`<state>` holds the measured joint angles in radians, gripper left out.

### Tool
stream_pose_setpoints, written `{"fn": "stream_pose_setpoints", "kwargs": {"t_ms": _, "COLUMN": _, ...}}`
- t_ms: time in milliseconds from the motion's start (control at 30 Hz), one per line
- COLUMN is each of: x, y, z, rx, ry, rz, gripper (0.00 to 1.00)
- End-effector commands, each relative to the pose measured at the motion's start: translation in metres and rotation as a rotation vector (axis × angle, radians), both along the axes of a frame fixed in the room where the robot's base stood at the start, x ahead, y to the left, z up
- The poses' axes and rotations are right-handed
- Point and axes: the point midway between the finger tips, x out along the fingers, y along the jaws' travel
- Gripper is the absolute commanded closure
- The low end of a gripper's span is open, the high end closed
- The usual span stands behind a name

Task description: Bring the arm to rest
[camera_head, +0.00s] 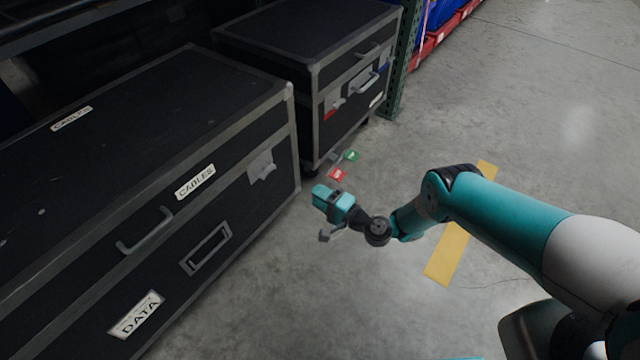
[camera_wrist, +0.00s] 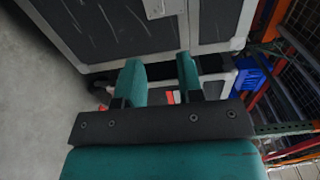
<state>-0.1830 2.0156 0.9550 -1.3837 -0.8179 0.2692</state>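My arm reaches in from the right of the head view, over the floor in front of the black cases. My gripper (camera_head: 321,191) is at its end, near the front corner of the nearer case. In the wrist view the two teal fingers of my gripper (camera_wrist: 160,70) stand apart with a gap between them. I see nothing held between them; a small red and white patch shows behind the gap.
A large black case (camera_head: 235,215) labelled CABLES and DATA fills the left. A second case (camera_head: 350,85) stands behind it. A red tag (camera_head: 338,175) and a green tag (camera_head: 352,156) show near its base. Concrete floor is clear at right, with yellow tape (camera_head: 440,265).

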Motion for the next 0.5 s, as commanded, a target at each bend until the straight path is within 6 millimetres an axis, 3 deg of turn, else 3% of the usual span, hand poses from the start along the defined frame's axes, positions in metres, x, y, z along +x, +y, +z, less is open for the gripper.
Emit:
{"fn": "stream_pose_setpoints", "kwargs": {"t_ms": 267, "x": 0.004, "y": 0.002, "z": 0.006, "rx": -0.008, "ry": -0.008, "rz": 0.011, "gripper": 0.66}}
{"fn": "stream_pose_setpoints", "kwargs": {"t_ms": 367, "x": 0.017, "y": 0.011, "z": 0.029, "rx": -0.045, "ry": -0.039, "rz": 0.054, "gripper": 0.66}}
{"fn": "stream_pose_setpoints", "kwargs": {"t_ms": 500, "x": 0.041, "y": 0.031, "z": 0.090, "rx": -0.157, "ry": -0.112, "rz": 0.172, "gripper": 0.66}}
